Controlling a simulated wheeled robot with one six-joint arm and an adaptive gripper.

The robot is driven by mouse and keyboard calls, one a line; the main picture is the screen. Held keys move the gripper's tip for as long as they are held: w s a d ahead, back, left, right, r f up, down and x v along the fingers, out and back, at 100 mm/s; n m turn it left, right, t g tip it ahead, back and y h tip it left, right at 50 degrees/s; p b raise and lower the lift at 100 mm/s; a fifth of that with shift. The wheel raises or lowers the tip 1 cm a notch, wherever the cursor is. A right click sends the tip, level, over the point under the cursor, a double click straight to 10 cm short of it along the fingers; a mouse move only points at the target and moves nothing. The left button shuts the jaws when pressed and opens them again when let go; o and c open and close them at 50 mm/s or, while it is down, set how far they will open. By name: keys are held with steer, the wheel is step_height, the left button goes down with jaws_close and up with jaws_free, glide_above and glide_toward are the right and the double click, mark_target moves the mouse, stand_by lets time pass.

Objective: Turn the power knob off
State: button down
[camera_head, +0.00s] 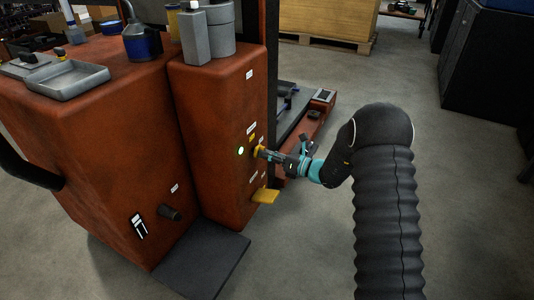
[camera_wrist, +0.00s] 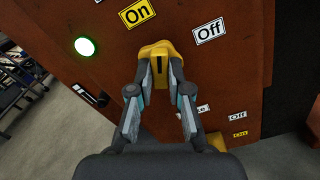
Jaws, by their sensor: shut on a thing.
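The power knob (camera_wrist: 158,51) is yellow and sits on the front of the red-brown cabinet. In the wrist view both fingers of my gripper (camera_wrist: 160,72) close around it from its two sides. A dark mark shows on the knob's face and points roughly up and down in the picture. A yellow "On" label (camera_wrist: 138,12) is above left of the knob and a white "Off" label (camera_wrist: 210,27) is above right. A round green light (camera_wrist: 85,47) glows to the left. In the head view my gripper (camera_head: 263,153) meets the cabinet face at the knob, which is mostly hidden.
The red-brown cabinet (camera_head: 215,110) carries grey and dark containers on top. A yellow lever or pedal (camera_head: 265,196) sticks out below the knob. More On and Off labels (camera_wrist: 238,115) are lower right in the wrist view. Open floor (camera_head: 310,240) lies to the right.

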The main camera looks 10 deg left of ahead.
steer(key=shift+m+p, duration=2.5)
steer(key=shift+p, duration=0.15)
